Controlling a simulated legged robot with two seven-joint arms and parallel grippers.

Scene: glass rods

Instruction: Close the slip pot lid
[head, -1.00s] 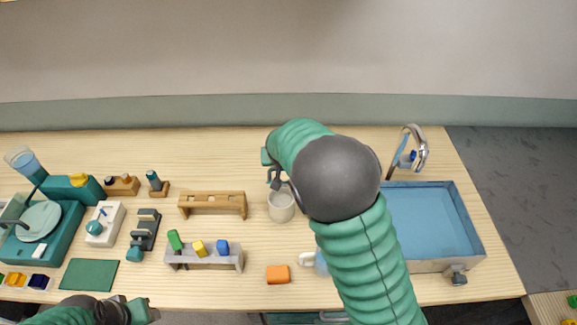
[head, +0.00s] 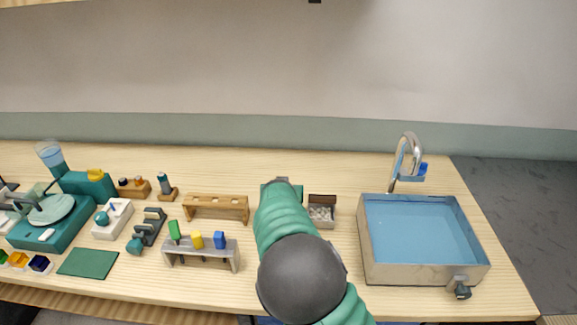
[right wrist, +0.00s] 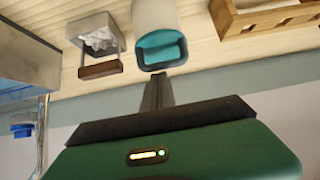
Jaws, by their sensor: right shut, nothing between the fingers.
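A whitish cylinder that looks like the slip pot (right wrist: 153,14) shows in the right wrist view, with a dark rim around a teal patch (right wrist: 160,47). I cannot tell whether the teal is the lid or the inside. My right gripper (right wrist: 158,92) is shut and empty, its fingertips close at the rim; contact is unclear. In the head view my right gripper (head: 281,184) is at the back middle of the table, and my arm hides the pot. My left gripper is out of view.
A small open box of grey lumps (head: 321,211) stands just right of my right gripper. A blue sink (head: 374,261) with a tap (head: 399,160) is further right. A wooden rack (head: 216,208) and a grey rack with coloured blocks (head: 201,257) stand left.

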